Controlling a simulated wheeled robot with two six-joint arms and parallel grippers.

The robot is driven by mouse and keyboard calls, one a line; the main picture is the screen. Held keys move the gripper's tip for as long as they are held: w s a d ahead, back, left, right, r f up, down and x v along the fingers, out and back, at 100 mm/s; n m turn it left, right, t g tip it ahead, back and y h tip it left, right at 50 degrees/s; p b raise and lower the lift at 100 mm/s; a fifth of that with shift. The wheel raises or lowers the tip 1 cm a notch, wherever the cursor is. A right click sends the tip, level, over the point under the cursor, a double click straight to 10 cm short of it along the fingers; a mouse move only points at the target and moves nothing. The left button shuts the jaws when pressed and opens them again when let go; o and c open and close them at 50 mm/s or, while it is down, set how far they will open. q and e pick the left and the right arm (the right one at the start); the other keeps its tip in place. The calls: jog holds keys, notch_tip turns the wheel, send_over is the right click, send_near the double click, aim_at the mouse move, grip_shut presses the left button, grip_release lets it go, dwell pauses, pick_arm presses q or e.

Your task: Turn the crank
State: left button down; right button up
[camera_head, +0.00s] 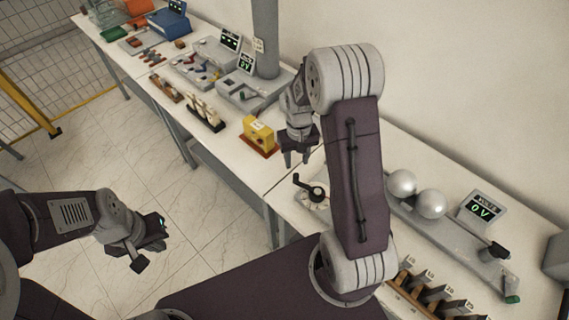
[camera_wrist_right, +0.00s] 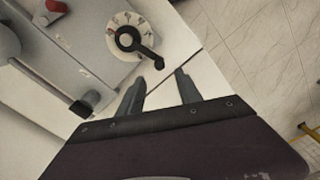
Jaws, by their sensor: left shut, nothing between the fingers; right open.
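A black crank (camera_head: 314,190) with a round hub and a short arm sits on a pale round dial on the right-hand table. In the right wrist view the crank (camera_wrist_right: 128,39) is near the top, its arm pointing down-right to a knob. My right gripper (camera_head: 294,158) is open and empty, above the table, up and left of the crank in the head view. In the wrist view its two fingers (camera_wrist_right: 161,76) are apart, with the crank's knob beyond the tips, not between them. My left gripper (camera_head: 140,261) is shut and empty over the floor at left.
Two silver spheres (camera_head: 416,195) and a display reading 0 V (camera_head: 479,211) stand on a grey device right of my right arm. A yellow block (camera_head: 258,133) on a brown base stands left of my right gripper. Several weights (camera_head: 436,296) sit in a rack at front.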

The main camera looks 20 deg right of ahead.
aim_at(296, 174)
jog(key=shift+s+d, duration=0.1)
jog(key=shift+s, duration=0.25)
jog(key=shift+s+f, duration=0.1)
jog(key=shift+f, duration=0.15)
jog(key=f, duration=0.2)
jog(key=f+p, duration=0.1)
jog(key=f, duration=0.2)
jog(key=w+f+p, duration=0.1)
jog(key=f, duration=0.2)
jog(key=shift+s+f, duration=0.2)
jog(key=shift+f, duration=0.05)
pick_arm(q)
notch_tip(296, 174, up, 2)
jog(key=shift+s+r, duration=0.15)
pick_arm(e)
jog(key=shift+w, duration=0.1)
pick_arm(q)
jog(key=shift+w, duration=0.2)
pick_arm(e)
jog(key=shift+w, duration=0.1)
grip_shut()
